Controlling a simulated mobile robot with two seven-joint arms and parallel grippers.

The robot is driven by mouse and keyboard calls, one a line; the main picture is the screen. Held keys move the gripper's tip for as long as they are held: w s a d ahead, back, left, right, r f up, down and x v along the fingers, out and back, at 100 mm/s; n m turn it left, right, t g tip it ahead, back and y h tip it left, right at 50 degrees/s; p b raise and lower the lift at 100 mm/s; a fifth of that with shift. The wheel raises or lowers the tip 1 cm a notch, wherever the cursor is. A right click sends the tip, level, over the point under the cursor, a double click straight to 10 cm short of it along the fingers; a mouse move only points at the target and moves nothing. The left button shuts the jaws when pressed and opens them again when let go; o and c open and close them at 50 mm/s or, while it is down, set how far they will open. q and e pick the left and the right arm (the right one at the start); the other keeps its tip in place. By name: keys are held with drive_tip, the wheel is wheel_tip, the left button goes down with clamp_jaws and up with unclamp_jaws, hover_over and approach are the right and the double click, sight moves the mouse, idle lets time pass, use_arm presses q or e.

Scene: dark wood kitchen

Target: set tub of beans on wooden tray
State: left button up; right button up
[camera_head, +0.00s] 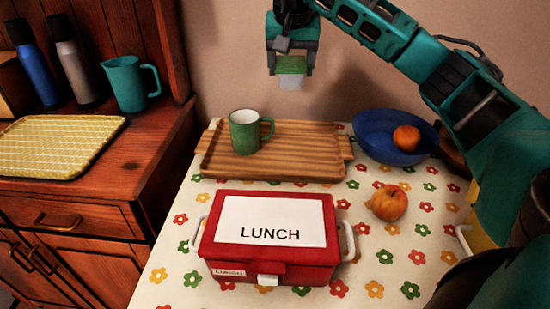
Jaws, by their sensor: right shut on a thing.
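The tub of beans (291,81) is a small white tub with a green top. My right gripper (292,66) is shut on it and holds it in the air, in front of the wall and above the back of the table. The wooden tray (310,155) is a striped, handled tray lying on the table, lower in the picture than the tub. A green mug (245,132) stands on the tray's left part. The tray's middle and right part are bare. My left gripper is out of view.
A red lunch box (270,257) stands in front of the tray. A blue bowl (385,152) with an orange fruit (406,138) is right of the tray. A peach-like fruit (387,203) lies nearer. A wooden cabinet (80,210) at left holds a yellow tray (60,145), teal pitcher (130,85) and bottles.

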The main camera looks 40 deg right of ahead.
drive_tip(key=shift+d+f, duration=0.25)
drive_tip(key=shift+d, duration=0.05)
wheel_tip(320, 180, down, 15)
drive_tip(key=b, duration=0.4)
drive_tip(key=shift+r, duration=0.2)
drive_tip(key=shift+f+b, duration=0.3)
drive_tip(key=shift+f, duration=0.15)
drive_tip(key=shift+f+b, duration=0.5)
drive_tip(key=shift+f, duration=1.3)
drive_tip(key=shift+f, duration=0.1)
drive_tip(key=o, duration=1.1)
drive_tip(key=shift+f, duration=0.1)
drive_tip(key=shift+o, duration=0.2)
